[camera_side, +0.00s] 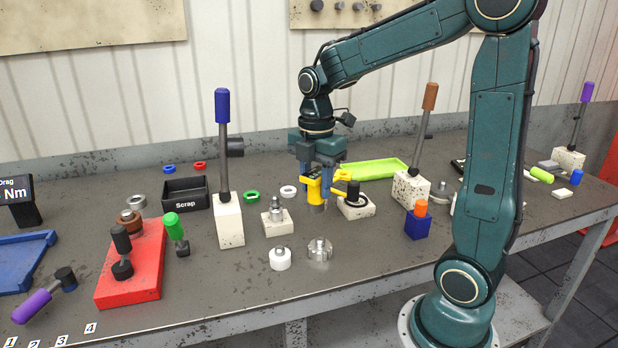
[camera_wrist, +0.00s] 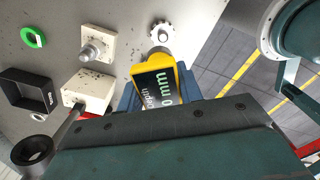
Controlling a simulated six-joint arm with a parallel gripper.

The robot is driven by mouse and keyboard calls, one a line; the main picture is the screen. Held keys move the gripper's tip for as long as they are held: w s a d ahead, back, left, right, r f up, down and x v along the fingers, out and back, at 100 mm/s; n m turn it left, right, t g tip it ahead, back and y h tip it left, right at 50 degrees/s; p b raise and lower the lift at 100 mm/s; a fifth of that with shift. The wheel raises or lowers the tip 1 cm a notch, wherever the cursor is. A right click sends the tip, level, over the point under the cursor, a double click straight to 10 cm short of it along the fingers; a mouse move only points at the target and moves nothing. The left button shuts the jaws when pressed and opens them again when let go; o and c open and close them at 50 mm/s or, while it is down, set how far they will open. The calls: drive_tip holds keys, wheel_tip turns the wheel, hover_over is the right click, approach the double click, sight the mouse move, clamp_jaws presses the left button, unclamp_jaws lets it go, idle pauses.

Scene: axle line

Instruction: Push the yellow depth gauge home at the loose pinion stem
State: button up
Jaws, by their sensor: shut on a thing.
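The yellow depth gauge (camera_side: 313,190) is between the fingers of my gripper (camera_side: 316,178), which is shut on it. In the wrist view the gauge (camera_wrist: 178,70) shows a dark display with "depth" and "0 mm" in pale figures; blue fingers of my gripper (camera_wrist: 160,95) flank it. A grey cylindrical end shows under the gauge, close to the bench. I cannot tell whether it touches a stem. A metal stem on a white block (camera_side: 279,222) stands to the left. A toothed metal part with a stem (camera_side: 320,250) stands in front. Which stem is loose does not show.
A white block with a black knob (camera_side: 354,207) is close on the right, with a yellow piece beside it. A tall blue-handled lever (camera_side: 222,130) stands left and a brown-handled one (camera_side: 427,112) right. A black Scrap bin (camera_side: 185,193) is behind left.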

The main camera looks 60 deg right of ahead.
drive_tip(key=shift+s+d+f, duration=0.3)
drive_tip(key=shift+s+f, duration=0.15)
drive_tip(key=shift+f, duration=0.1)
drive_tip(key=shift+f, duration=0.15)
drive_tip(key=shift+f, duration=2.65)
drive_tip(key=shift+f, duration=1.5)
drive_tip(key=o, duration=1.3)
drive_tip(key=shift+c, duration=0.2)
wheel_tip(320, 180, up, 14)
drive_tip(key=shift+f, duration=0.1)
